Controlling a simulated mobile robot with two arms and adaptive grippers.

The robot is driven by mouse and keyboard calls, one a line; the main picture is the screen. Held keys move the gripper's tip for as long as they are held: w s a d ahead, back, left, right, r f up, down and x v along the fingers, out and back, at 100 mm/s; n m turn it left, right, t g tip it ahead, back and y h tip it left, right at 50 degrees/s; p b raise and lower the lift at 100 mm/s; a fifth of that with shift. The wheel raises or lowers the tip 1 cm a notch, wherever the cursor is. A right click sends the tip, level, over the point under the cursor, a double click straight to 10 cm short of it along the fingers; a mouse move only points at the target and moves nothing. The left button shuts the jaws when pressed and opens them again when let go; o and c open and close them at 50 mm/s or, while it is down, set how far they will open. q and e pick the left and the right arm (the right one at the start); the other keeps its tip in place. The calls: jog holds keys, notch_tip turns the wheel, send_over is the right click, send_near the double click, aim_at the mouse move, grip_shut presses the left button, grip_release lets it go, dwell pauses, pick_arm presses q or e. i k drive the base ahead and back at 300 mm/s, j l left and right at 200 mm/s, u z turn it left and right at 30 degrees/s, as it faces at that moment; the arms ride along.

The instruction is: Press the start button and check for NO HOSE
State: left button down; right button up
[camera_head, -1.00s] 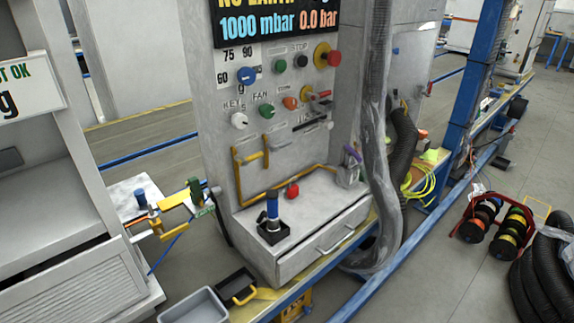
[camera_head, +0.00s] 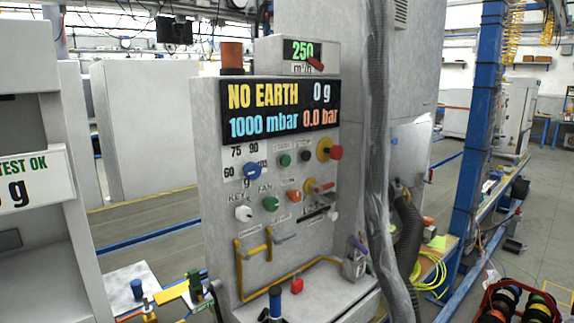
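The charging station's control panel (camera_head: 215,225) stands upright in the middle. Its black display (camera_head: 281,109) reads NO EARTH, 0 g, 1000 mbar and 0.0 bar. Below the display are a green button (camera_head: 285,160) and a black button (camera_head: 304,156), side by side; the small labels above them are too blurred to read surely. A second green button (camera_head: 270,203) sits lower, by the word FAN. Neither of my grippers is in view.
A red mushroom button (camera_head: 336,152) on yellow, a blue knob (camera_head: 252,171) and a white key knob (camera_head: 244,213) share the panel. A yellow pipe (camera_head: 238,268) runs below. A thick grey hose (camera_head: 377,140) hangs along the panel's right side. A smaller display (camera_head: 302,51) above reads 250.

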aim_at(285, 160)
jog(key=i+l, duration=0.2)
jog(key=l, duration=0.15)
jog(key=i+l+u, duration=0.1)
jog(key=l, duration=0.2)
jog(key=i+l, duration=0.2)
jog(key=l, duration=0.15)
jog(key=i+l+u, duration=0.1)
jog(key=l, duration=0.25)
jog(key=i+l, duration=0.25)
jog(key=l+u, duration=0.05)
jog(key=l, duration=0.05)
